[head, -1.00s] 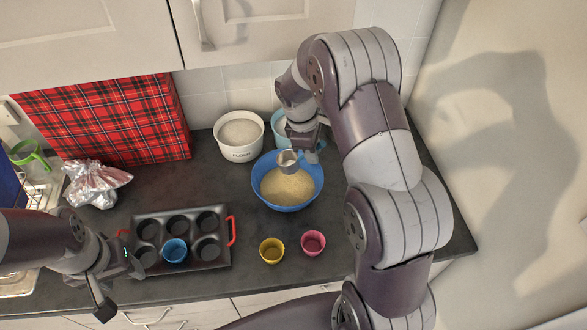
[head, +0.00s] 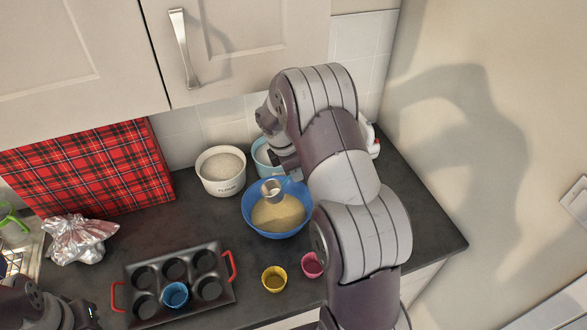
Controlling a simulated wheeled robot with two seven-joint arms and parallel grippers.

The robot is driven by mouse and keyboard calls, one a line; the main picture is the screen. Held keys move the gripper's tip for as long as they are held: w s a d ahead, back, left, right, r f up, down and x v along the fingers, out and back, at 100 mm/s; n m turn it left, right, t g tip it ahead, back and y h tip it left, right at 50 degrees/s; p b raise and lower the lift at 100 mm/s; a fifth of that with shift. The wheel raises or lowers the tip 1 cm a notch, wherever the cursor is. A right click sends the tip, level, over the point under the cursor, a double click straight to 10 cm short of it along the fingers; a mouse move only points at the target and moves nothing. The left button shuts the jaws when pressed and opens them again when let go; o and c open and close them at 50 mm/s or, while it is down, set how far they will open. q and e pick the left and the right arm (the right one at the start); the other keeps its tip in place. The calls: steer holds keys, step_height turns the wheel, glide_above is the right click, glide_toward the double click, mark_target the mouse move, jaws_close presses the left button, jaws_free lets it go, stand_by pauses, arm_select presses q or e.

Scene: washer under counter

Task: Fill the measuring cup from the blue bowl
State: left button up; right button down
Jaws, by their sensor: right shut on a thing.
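The blue bowl (head: 247,222) stands on the dark counter and holds a pale yellow, grainy content. A small metallic measuring cup (head: 271,190) is over the far part of the bowl. Its opening looks tilted toward me; I cannot tell whether it touches the content or has any inside. My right gripper (head: 286,172) is shut on the measuring cup, just behind it at the bowl's far rim; its fingers are partly hidden by my arm. My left gripper (head: 88,318) is at the bottom left edge, mostly cut off, so its jaws do not show clearly.
A white flour pot (head: 222,187) and a light blue container (head: 262,165) stand behind the bowl. In front are a yellow cup (head: 274,280), a pink cup (head: 311,265) and a muffin tin (head: 190,318) with a blue cup (head: 175,294). Crumpled foil (head: 77,238) lies left.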

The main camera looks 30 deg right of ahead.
steer(key=f, duration=0.1)
steer(key=f+b, duration=0.2)
steer(key=shift+w+a+f, duration=0.1)
steer(key=shift+a, duration=0.2)
step_height(320, 180, down, 8)
steer(key=b, duration=0.5)
steer(key=shift+d, duration=0.15)
stand_by(0.4)
step_height(320, 180, up, 12)
steer(key=p, duration=1.1)
steer(key=shift+r+p, duration=0.25)
steer(key=shift+p, duration=0.1)
steer(key=shift+f, duration=0.1)
steer(key=shift+f, duration=0.1)
